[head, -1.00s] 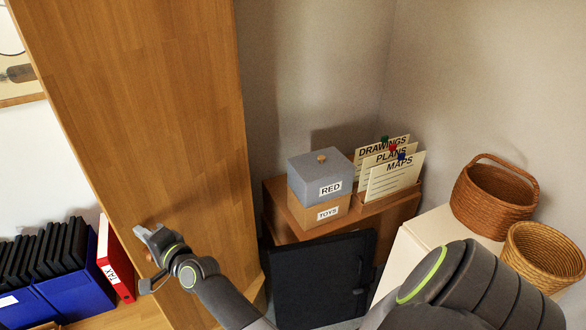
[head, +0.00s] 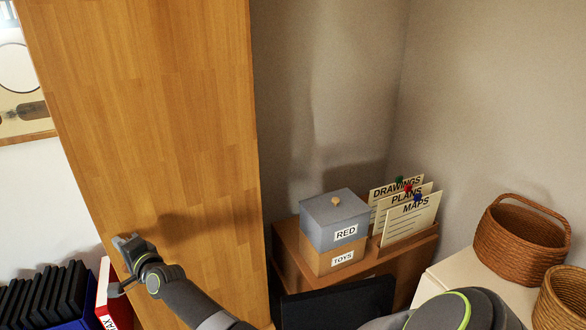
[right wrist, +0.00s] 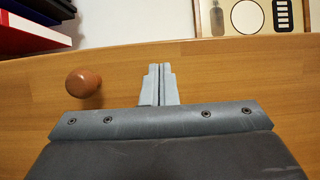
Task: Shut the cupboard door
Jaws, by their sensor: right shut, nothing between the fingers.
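The cupboard door (head: 180,120) is a tall wooden panel filling the left-middle of the head view. It stands at an angle, with binders showing past its left edge. Its round wooden knob (right wrist: 84,82) shows in the right wrist view, left of my fingers. My right gripper (head: 122,242) is low on the door in the head view, near its left edge. In the right wrist view its fingertips (right wrist: 158,70) are closed together, empty, in front of the wood and beside the knob. I cannot tell whether they touch the door. My left gripper is not in view.
Black folders (head: 45,292) and a red binder (head: 112,300) sit at lower left. Right of the door, a brown cabinet (head: 285,250) holds a lidded box (head: 335,218) and card files (head: 410,215). Baskets (head: 520,240) stand on a pale surface at right.

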